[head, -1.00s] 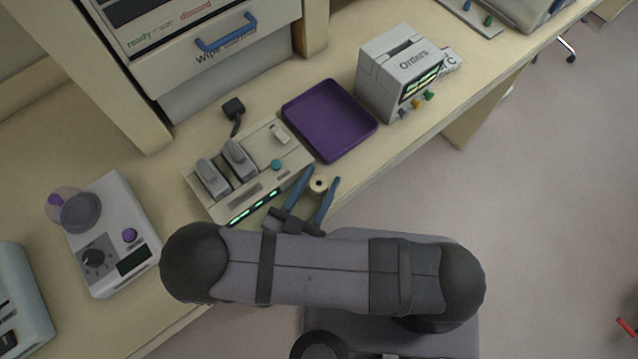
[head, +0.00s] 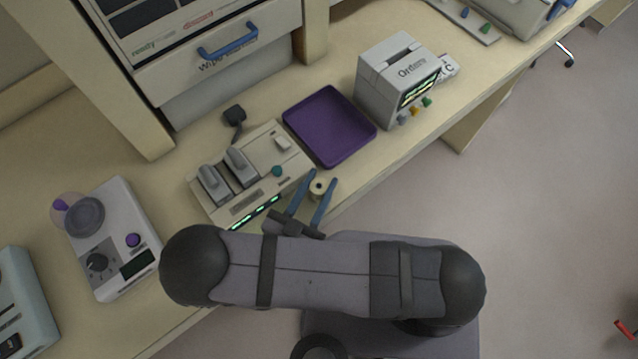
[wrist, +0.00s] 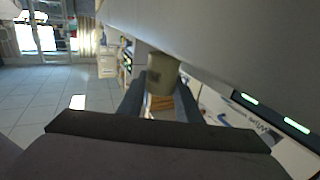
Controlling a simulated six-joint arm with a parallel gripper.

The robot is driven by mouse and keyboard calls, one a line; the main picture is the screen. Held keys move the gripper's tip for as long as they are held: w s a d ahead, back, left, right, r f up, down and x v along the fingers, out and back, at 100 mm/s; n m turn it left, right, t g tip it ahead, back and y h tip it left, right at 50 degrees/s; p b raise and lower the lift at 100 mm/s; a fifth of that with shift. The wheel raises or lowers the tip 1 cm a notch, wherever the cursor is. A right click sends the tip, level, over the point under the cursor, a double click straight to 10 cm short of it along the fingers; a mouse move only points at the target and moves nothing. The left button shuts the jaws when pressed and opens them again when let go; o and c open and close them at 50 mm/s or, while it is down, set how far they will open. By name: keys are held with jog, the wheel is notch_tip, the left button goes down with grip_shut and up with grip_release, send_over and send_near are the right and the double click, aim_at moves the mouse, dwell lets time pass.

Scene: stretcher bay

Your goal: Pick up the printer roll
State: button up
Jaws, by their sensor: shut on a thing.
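The printer roll (head: 318,188) is a small cream cylinder with a dark core hole, seen end-on in the head view near the bench's front edge. My gripper (head: 315,188) has its two blue fingers on either side of the roll and is shut on it. In the wrist view the roll (wrist: 162,76) shows as a pale cylinder between the fingertips (wrist: 160,88). I cannot tell from these views whether the roll touches the bench top.
A beige device with grey levers (head: 250,172) stands just left of my gripper. A purple tray (head: 322,151) lies beyond it. The "Orders" printer (head: 380,90) stands to the right of the tray. A dial box (head: 112,240) is at left. Open floor (head: 520,220) lies right of the bench.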

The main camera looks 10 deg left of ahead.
aim_at(319, 186)
notch_tip(319, 186, up, 8)
jog(key=p, duration=0.6)
jog(key=shift+r, duration=0.2)
